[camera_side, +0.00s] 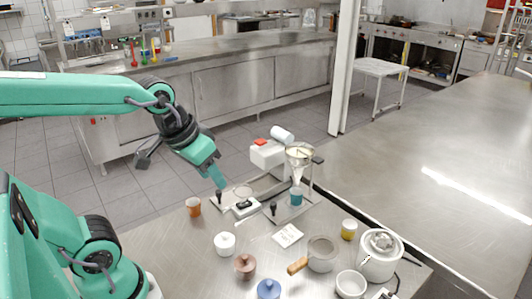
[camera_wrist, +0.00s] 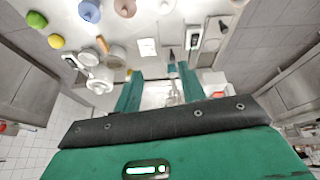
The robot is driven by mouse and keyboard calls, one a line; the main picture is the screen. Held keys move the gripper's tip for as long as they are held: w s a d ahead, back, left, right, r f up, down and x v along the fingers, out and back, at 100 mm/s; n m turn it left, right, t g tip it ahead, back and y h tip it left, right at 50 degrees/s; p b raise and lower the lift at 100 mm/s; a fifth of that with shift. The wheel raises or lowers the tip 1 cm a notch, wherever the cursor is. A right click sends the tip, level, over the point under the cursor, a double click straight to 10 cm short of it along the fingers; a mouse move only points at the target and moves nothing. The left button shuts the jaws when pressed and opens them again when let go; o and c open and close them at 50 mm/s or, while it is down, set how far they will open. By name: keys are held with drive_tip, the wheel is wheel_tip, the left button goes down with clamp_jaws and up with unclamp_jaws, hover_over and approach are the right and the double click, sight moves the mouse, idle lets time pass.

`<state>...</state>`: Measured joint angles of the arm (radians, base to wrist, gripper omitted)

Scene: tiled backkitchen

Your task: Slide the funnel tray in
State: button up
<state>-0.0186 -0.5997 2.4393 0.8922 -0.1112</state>
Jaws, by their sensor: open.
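A clear funnel (camera_side: 299,155) sits in a holder with a dark handle (camera_side: 317,160) at its right. A teal-filled container (camera_side: 296,195) stands below it on a pale metal tray-like base (camera_side: 290,213). A black knob (camera_side: 273,208) rises at the front left of this base. My gripper (camera_side: 219,184) is open and empty, pointing down to the left of the funnel, above the back left of the bench. In the wrist view, its two teal fingers stand apart (camera_wrist: 158,78). The funnel is hard to make out there.
A small black-and-white device (camera_side: 246,207) lies between my gripper and the funnel base. A white machine (camera_side: 268,154) stands behind. A white card (camera_side: 287,235) lies in front.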

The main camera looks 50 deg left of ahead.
drive_tip(key=shift+s+d+r, duration=0.1)
drive_tip(key=shift+s+r, duration=0.1)
drive_tip(key=shift+s, duration=0.15)
idle(0.3)
drive_tip(key=shift+s+d+r+m+t, duration=0.1)
drive_tip(key=shift+s+r+m+t, duration=0.1)
drive_tip(key=shift+s+m, duration=0.2)
drive_tip(key=shift+s+d+r+m+t, duration=0.1)
drive_tip(key=shift+s+m+t, duration=0.15)
drive_tip(key=shift+s, duration=0.2)
